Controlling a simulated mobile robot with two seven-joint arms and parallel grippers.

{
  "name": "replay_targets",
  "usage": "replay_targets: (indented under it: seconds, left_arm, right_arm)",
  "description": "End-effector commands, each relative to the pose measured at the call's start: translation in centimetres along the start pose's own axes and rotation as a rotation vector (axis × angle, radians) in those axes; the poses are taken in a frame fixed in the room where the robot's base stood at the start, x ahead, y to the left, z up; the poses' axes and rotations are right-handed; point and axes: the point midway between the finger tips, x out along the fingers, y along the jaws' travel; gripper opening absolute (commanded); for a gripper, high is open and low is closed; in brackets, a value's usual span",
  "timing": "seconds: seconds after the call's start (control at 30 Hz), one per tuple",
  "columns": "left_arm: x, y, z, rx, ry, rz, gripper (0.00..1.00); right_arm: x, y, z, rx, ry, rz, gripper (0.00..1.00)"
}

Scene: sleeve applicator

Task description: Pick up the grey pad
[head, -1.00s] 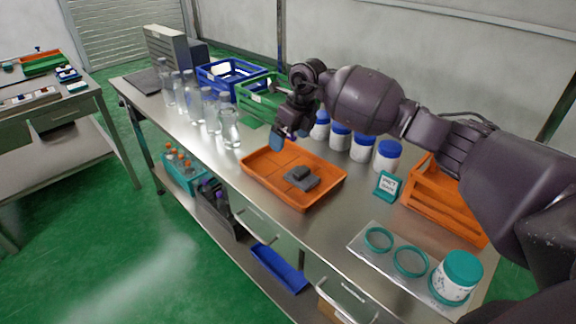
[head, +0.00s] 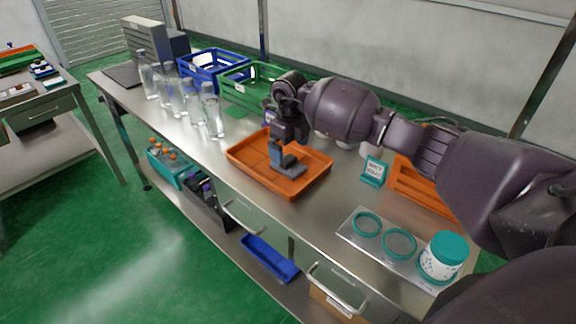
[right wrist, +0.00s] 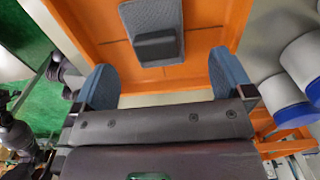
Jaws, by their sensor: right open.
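The grey pad (head: 291,168), with a darker raised block on top, lies in the orange tray (head: 240,161) on the steel bench. My right gripper (head: 281,157) is over the tray, close to the pad, and partly covers it in the head view. In the right wrist view the pad (right wrist: 152,14) lies ahead, between the lines of the two blue fingers. The right gripper (right wrist: 166,80) is open, with nothing between its fingertips. Whether a finger touches the pad cannot be told.
Clear bottles (head: 210,110) stand left of the tray; blue (head: 212,72) and green (head: 250,90) crates stand behind. White jars with blue lids (right wrist: 304,65) are close on the right. A sign (head: 374,172) and an orange crate (head: 422,190) stand right of the tray.

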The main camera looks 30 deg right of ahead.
Motion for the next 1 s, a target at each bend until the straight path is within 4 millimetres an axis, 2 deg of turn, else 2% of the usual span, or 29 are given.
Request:
replay_targets:
  seconds: [0.3,0.57,0.9,1.0]
  left_arm:
    - [0.2,0.1,0.6,0.0,-0.009,0.001,0.0]
    - [0.1,0.1,0.6,0.0,-0.01,0.001,0.0]
    - [0.2,0.1,0.6,0.0,-0.01,0.001,0.0]
    - [0.2,0.1,0.6,0.0,-0.01,0.001,0.0]
  right_arm:
    - [4.2,0.5,0.1,0.0,0.003,0.003,0.99]
    - [4.4,0.4,0.1,0.0,0.0,0.001,0.99]
    - [4.4,0.4,0.1,-0.001,0.0,0.001,0.47]
    - [4.4,0.4,0.1,-0.001,0.0,0.001,0.41]
